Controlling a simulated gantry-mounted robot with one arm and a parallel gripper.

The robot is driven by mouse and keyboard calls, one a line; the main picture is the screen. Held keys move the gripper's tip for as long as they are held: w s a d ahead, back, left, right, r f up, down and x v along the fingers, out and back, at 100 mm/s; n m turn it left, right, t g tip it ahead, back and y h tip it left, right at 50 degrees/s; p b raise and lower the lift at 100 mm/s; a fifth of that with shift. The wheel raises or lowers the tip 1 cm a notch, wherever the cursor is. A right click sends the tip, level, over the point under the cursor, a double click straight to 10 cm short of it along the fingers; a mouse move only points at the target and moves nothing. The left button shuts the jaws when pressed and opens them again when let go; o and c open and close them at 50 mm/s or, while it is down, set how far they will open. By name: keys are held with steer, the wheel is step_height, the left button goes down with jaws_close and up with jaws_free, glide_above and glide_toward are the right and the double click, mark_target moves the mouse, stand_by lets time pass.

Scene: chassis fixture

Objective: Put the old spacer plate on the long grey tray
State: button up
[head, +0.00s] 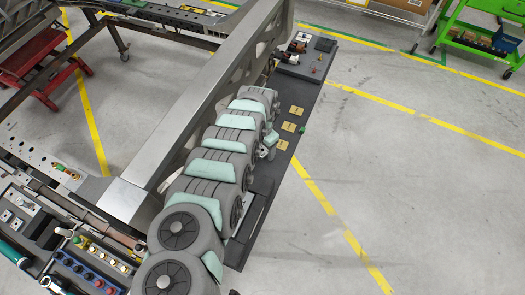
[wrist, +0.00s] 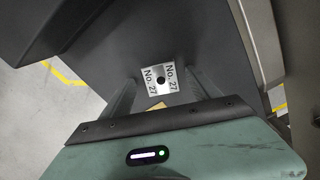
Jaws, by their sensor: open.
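A small silver plate (wrist: 160,80) with a dark centre hole and "No. 27" printed twice shows in the wrist view, over a dark grey surface. It appears to be the spacer plate; I cannot tell whether it touches that surface. My gripper (wrist: 163,88) is open, with one finger on each side of the plate. In the head view my gripper (head: 271,150) is over the long dark grey tray (head: 302,90). The silver plate is not visible there; my arm covers part of the tray.
Small parts (head: 298,45) stand at the tray's far end. A large metal beam (head: 185,115) runs left of my arm. Open floor (head: 410,190) lies to the right.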

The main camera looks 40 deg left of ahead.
steer(key=shift+a, duration=0.1)
jaws_close()
stand_by(0.8)
